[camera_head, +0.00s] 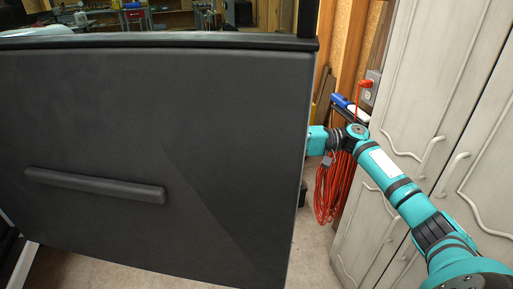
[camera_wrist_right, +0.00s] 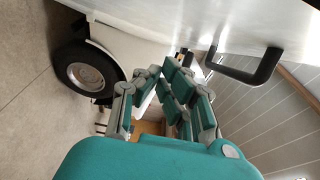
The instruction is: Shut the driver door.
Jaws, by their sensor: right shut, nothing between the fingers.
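The driver door (camera_head: 150,130) stands open, its dark grey inner panel with a long pull bar (camera_head: 95,185) filling the left and middle of the head view. My right arm reaches past the door's right edge, and its gripper is hidden behind the door there. In the right wrist view the door's white outer side (camera_wrist_right: 225,25) is at the top right, with a black outer handle (camera_wrist_right: 250,68). My right gripper (camera_wrist_right: 172,80) is shut and empty, to the left of that handle. I cannot tell whether it touches the door. My left gripper is not in view.
Pale cabinet doors (camera_head: 420,110) stand close on the right, beside my right arm. An orange cable coil (camera_head: 332,190) hangs beyond the door edge. The truck's wheel (camera_wrist_right: 85,73) shows in the wrist view, with clear floor (camera_wrist_right: 30,120) beside it.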

